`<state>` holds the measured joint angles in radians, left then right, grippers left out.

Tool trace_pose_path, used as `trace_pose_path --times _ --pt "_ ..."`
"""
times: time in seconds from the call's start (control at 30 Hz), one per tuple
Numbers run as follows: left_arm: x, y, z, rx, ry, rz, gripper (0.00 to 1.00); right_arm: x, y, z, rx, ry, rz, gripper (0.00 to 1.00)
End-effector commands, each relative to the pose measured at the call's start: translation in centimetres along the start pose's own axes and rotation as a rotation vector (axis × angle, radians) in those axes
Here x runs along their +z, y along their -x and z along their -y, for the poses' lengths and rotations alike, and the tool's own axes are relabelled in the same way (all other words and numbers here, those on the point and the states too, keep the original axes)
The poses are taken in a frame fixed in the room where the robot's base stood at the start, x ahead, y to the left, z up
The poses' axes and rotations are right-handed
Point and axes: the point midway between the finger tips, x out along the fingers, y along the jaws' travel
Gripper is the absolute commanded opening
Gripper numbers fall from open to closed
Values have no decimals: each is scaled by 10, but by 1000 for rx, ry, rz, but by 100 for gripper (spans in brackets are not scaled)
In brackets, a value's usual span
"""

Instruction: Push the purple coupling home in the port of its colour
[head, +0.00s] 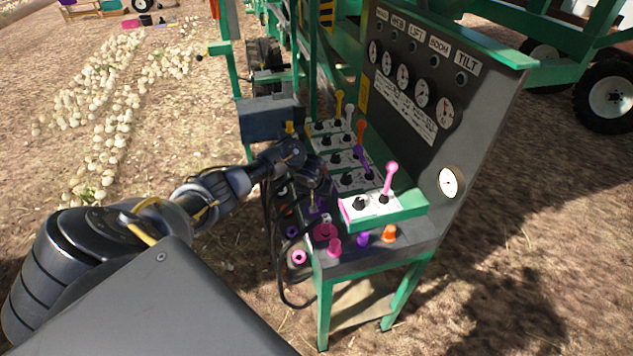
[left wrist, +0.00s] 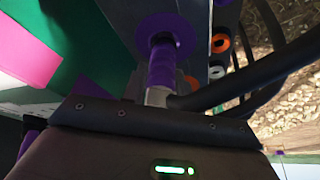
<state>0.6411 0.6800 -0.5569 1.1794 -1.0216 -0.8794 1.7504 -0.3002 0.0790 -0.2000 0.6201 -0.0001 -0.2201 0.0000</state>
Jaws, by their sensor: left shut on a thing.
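The purple coupling (left wrist: 162,68) shows in the left wrist view, with a pale metal end towards my gripper. Its far end is lined up with the round purple port (left wrist: 166,32) and appears to meet it; I cannot tell how deep it sits. My left gripper (left wrist: 156,108) is shut on the coupling at its near, metal end. In the head view my left gripper (head: 318,188) is low at the console's left side, and it and the arm mostly hide the coupling and port. My right gripper is not in view.
The console carries a bank of levers, the nearest one pink (head: 390,178), below a gauge panel (head: 420,90). Black hoses (head: 279,262) hang beside my gripper. An orange ring (left wrist: 221,44) shows right of the purple port.

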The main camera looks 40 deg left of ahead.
Motion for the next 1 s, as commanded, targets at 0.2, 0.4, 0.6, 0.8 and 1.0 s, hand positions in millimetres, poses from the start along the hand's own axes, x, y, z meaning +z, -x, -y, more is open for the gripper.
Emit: trace_pose_path --times 0.2,0.4,0.6,0.8,1.0 --pt "1 -1 0 0 0 1 0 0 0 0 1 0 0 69" --pt "1 -1 0 -1 0 2 0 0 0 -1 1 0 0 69" --pt "1 -1 0 -1 0 2 0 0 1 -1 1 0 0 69" --pt "2 -2 1 -1 -1 3 0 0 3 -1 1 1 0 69" --pt "3 -3 1 -2 -1 3 0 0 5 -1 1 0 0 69"
